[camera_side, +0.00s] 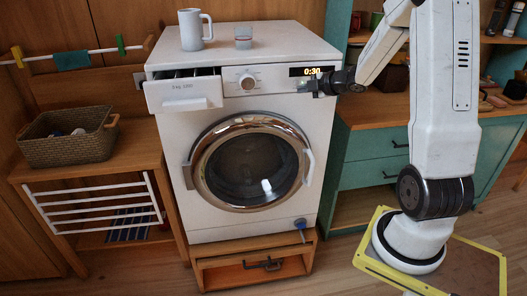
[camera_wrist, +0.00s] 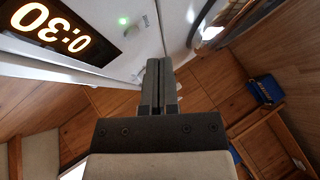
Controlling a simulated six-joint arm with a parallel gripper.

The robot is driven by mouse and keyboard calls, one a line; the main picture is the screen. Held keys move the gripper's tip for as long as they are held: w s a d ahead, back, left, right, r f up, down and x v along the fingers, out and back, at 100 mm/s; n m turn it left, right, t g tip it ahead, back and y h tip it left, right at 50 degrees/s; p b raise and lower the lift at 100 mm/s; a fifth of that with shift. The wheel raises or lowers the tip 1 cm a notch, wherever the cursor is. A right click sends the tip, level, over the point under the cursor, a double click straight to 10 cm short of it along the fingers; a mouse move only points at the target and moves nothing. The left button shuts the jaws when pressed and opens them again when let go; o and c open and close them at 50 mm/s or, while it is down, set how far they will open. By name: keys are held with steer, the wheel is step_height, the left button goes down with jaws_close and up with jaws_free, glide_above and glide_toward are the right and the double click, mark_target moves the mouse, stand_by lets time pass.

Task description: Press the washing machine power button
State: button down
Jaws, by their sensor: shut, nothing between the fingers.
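The white washing machine (camera_side: 180,145) stands on a low wooden base, its round chrome-rimmed door (camera_side: 206,181) closed. Its display (camera_side: 298,72) is lit and reads 0:30; it also shows large and turned in the wrist view (camera_wrist: 60,30). A small green light (camera_wrist: 123,20) glows on the white front panel beside the display. My gripper (camera_side: 306,87) is at the panel's right end, just below the display. In the wrist view my gripper (camera_wrist: 159,62) is shut and empty, its fingertips close to the panel near the green light. I cannot tell whether they touch it. The power button itself is not clearly distinguishable.
The detergent drawer (camera_side: 184,91) is pulled out at the machine's upper left, left of the dial (camera_side: 247,82). A grey mug (camera_side: 190,31) and a small glass (camera_side: 243,37) stand on top. A wicker basket (camera_side: 65,150) is left; a green cabinet (camera_side: 365,150) is right.

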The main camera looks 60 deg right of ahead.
steer(key=shift+s+a, duration=1.6)
steer(key=shift+s, duration=0.05)
steer(key=shift+w, duration=0.1)
steer(key=s+a+f+m+g, duration=0.2)
steer(key=a+f+m+g, duration=0.1)
steer(key=a, duration=0.6)
steer(key=s+a+f+m+g, duration=0.3)
steer(key=a+m+g, duration=0.1)
steer(key=a, duration=0.5)
steer(key=s+a+f+m+g+y, duration=0.1)
steer(key=s+a+f+m+g, duration=0.2)
steer(key=a+m, duration=0.3)
steer(key=a, duration=0.3)
